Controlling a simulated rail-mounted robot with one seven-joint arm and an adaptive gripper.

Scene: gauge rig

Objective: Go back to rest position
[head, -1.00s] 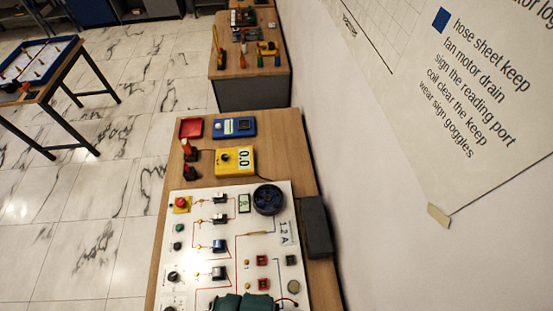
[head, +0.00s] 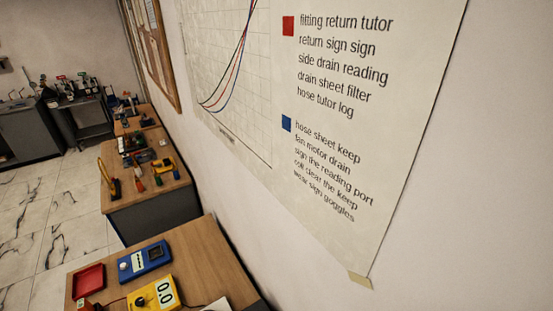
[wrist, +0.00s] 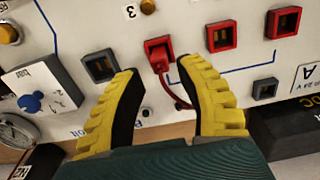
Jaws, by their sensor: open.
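My gripper (wrist: 163,82) shows in the wrist view with two yellow-and-black fingers spread apart. It is open with nothing held between the fingers. Behind the gap is the white rig panel (wrist: 95,22). A red plug with a red lead (wrist: 158,58) sits in a red socket between the fingertips, and the fingers look clear of it. A red socket (wrist: 221,36) is to its right and a dark socket (wrist: 99,66) to its left. My gripper is not in the head view.
In the head view, the near bench holds a yellow meter (head: 153,295), a blue meter (head: 145,261) and a red tray (head: 88,281). More benches with tools (head: 150,165) stand behind. The wall with a large poster (head: 330,130) runs along the right. Open tiled floor (head: 60,220) lies left.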

